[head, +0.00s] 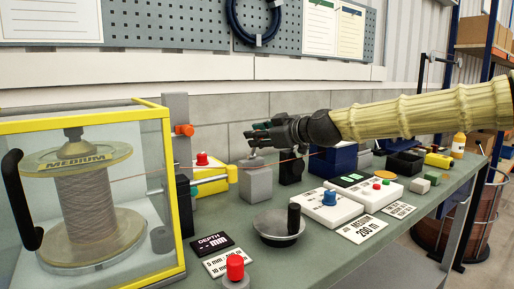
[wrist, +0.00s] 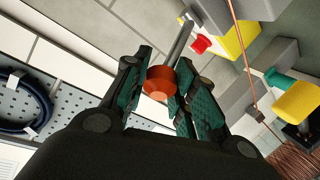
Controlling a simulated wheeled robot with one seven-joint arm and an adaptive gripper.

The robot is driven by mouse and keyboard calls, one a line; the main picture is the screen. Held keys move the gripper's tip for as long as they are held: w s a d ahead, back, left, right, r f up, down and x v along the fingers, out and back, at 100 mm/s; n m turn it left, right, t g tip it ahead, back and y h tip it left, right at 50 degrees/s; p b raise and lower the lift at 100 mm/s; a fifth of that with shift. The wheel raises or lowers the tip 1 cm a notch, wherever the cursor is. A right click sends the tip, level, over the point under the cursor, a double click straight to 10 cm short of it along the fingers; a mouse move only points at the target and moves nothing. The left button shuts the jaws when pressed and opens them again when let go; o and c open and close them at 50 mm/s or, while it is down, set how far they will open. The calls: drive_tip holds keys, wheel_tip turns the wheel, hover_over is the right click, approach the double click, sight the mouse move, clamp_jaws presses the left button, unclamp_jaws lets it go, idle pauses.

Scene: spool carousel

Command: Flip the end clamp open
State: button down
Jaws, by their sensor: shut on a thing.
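My gripper (head: 258,135) reaches in from the right over the back of the bench, above a grey block (head: 257,181). In the wrist view the fingers (wrist: 162,86) are shut on an orange knob (wrist: 160,82), one finger on each side. The knob sits at the end of a grey rod (wrist: 181,42), which looks like the clamp's lever. In the head view the fingers hide this knob. A thin copper wire (wrist: 246,65) runs past the knob, apart from the fingers.
A yellow-framed case (head: 178,225) holding a spool (head: 76,195) stands at the left. Yellow fixtures (head: 217,182) stand along the wire. The wall is behind my gripper.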

drive_tip(key=shift+s+d+f+t+b, duration=0.2)
drive_tip(key=shift+t+b, duration=0.1)
drive_tip(key=shift+b, duration=0.95)
drive_tip(key=c, duration=1.1)
unclamp_jaws()
drive_tip(key=shift+d, duration=0.1)
drive_tip(key=shift+s, duration=0.1)
drive_tip(key=shift+v, duration=5.9)
drive_tip(key=shift+d+f, duration=0.1)
drive_tip(key=shift+f, duration=0.1)
